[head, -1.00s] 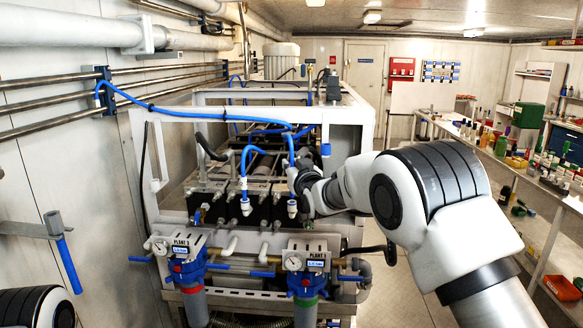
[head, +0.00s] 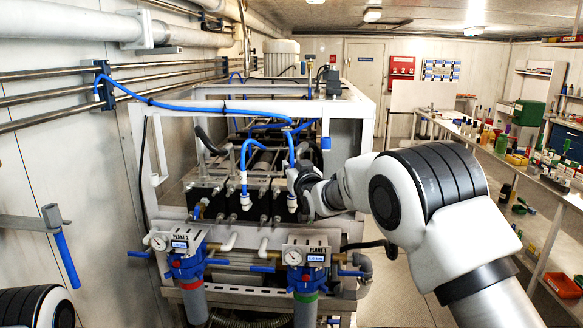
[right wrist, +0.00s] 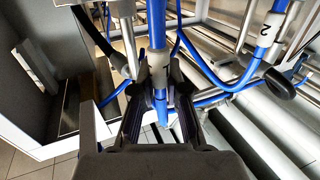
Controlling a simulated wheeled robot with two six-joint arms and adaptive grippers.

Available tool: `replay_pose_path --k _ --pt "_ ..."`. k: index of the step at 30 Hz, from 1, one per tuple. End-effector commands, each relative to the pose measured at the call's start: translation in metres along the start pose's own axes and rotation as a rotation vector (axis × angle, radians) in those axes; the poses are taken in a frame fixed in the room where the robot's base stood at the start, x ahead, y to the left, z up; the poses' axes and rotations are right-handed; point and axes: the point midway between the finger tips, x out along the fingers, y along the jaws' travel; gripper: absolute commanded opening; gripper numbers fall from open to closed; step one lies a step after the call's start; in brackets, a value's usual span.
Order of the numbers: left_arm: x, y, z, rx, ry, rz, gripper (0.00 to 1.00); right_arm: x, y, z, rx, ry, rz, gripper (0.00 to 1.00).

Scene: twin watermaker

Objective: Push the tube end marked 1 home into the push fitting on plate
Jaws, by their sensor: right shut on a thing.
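My right gripper (right wrist: 160,108) is shut on the blue tube (right wrist: 157,25), which runs down between its fingers in the right wrist view. In the head view my right gripper (head: 301,181) is at the right-hand blue tube (head: 291,150), just above a white end piece (head: 292,203). Whether the tube is seated in the fitting cannot be told. A second blue tube marked 2 (right wrist: 268,32) is to the right in the wrist view. My left gripper is out of view.
The left tube's white end piece (head: 246,201) hangs close by. The white machine frame (head: 347,110) surrounds the workspace. Two gauged filter housings (head: 302,275) stand in front. A long bench (head: 545,185) with bottles lies at the right, beyond open floor.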

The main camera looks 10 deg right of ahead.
Motion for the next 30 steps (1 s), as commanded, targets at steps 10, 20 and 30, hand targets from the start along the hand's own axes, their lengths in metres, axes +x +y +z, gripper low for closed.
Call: replay_pose_path --k 10,20,30 --pt "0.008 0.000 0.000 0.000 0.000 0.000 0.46 0.000 0.000 0.011 0.000 -0.002 0.000 0.00" --pt "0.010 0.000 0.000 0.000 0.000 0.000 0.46 0.000 0.000 0.015 0.000 -0.002 0.000 0.43" --pt "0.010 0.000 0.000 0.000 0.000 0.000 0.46 -0.003 0.000 0.013 0.000 -0.001 0.000 0.43"
